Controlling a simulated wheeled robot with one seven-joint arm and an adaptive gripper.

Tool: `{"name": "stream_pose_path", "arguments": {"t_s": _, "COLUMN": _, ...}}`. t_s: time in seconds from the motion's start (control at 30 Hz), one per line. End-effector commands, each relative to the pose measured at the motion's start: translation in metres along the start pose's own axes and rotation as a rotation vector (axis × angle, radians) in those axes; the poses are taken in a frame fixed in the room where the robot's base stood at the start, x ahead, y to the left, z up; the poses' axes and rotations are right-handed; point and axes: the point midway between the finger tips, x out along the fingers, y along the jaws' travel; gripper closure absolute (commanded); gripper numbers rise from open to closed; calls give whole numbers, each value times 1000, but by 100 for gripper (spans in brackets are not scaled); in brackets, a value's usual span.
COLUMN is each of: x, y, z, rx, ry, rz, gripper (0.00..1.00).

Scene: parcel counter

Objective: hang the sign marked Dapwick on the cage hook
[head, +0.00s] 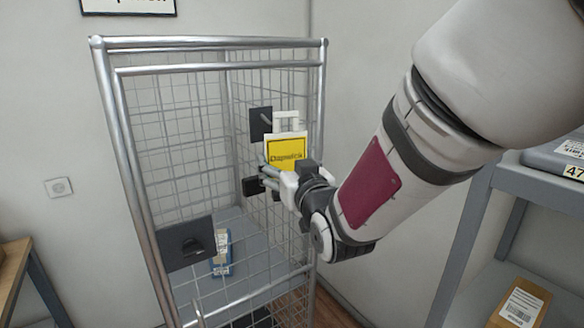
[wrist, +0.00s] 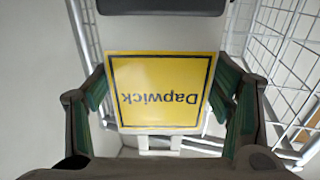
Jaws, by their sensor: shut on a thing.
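The yellow sign marked Dapwick (head: 286,149) is upright in the head view, with a pale loop handle (head: 286,120) above it. My gripper (head: 274,178) is shut on the sign's lower part, at the cage's right side. In the wrist view, the sign (wrist: 160,75) appears upside down between the two green-padded fingers. A dark plate with a small hook (head: 260,123) is on the cage mesh just left of the handle. The handle appears beside this hook; I cannot tell whether they touch.
A grey rack (head: 510,175) with a parcel (head: 520,305) stands at right. A wall sign (head: 127,5) hangs at upper left.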

Motion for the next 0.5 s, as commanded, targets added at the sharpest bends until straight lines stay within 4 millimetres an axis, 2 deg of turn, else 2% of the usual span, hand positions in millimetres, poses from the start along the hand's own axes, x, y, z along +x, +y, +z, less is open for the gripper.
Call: {"name": "stream_pose_path", "arguments": {"t_s": 0.5, "x": 28, "y": -7, "z": 2, "rx": 0, "ry": 2, "rz": 0, "gripper": 59}}
